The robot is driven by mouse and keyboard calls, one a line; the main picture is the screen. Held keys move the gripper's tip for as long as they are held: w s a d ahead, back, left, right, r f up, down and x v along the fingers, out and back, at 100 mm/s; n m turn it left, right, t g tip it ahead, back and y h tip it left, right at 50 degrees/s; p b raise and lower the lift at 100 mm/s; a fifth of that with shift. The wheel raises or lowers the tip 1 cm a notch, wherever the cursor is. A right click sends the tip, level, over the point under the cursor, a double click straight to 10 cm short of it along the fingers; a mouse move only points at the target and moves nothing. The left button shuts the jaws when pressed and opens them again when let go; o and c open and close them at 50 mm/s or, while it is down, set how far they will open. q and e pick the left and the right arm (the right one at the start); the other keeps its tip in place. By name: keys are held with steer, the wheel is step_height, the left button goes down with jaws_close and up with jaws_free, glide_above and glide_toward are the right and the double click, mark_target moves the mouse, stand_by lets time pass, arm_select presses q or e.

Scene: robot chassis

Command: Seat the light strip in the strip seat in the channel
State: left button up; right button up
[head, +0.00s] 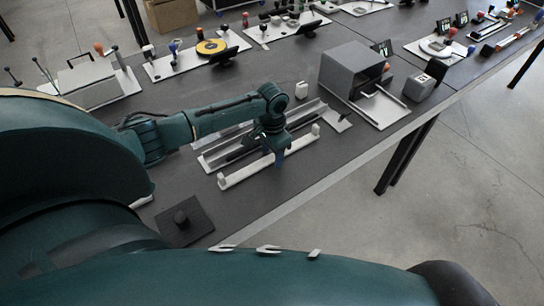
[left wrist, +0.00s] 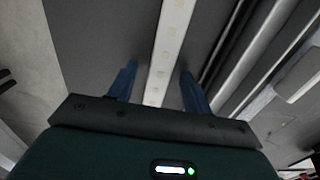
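The light strip (head: 245,172) is a long white bar with raised ends, lying on the dark table along the near side of the channel. In the left wrist view the strip (left wrist: 168,45) shows a row of small pale dots. The channel (head: 309,112) is a grey metal tray with long rails; its rails also show at the right of the left wrist view (left wrist: 247,62). The strip seat cannot be told apart clearly. My left gripper (head: 279,160) is over the strip's middle. Its blue fingers (left wrist: 158,85) stand apart on either side of the strip, with gaps showing. My right gripper is not in view.
A grey box-shaped housing (head: 350,70) on a white plate stands to the right of the channel. A small white block (head: 301,90) sits behind the channel. A dark square plate with a knob (head: 181,217) lies at the near left. The table's front edge is close to the strip.

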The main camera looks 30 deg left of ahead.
arm_select(q)
steer(key=c, duration=1)
